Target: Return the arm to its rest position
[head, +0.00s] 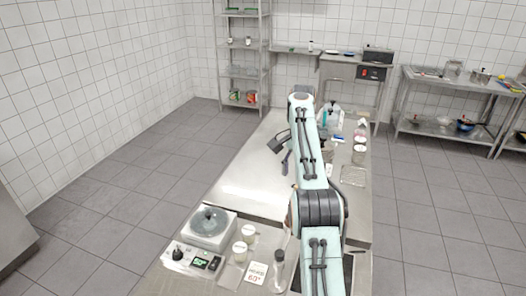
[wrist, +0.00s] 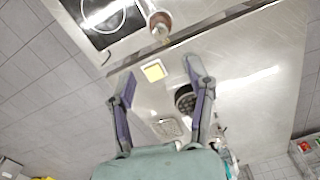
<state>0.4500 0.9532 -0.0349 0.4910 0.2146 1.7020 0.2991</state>
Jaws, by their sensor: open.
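My arm (head: 308,150) reaches out over the long steel table (head: 245,175) in the head view. My gripper (head: 283,150) is at its far end, left of the arm and above the table, and partly hidden by it. In the wrist view my gripper (wrist: 158,68) has its two fingers spread wide, with nothing held between them.
Bottles (head: 335,115) and a wire tray (head: 353,175) stand right of my arm. The table's left middle is mostly bare. Shelving (head: 243,70) stands behind.

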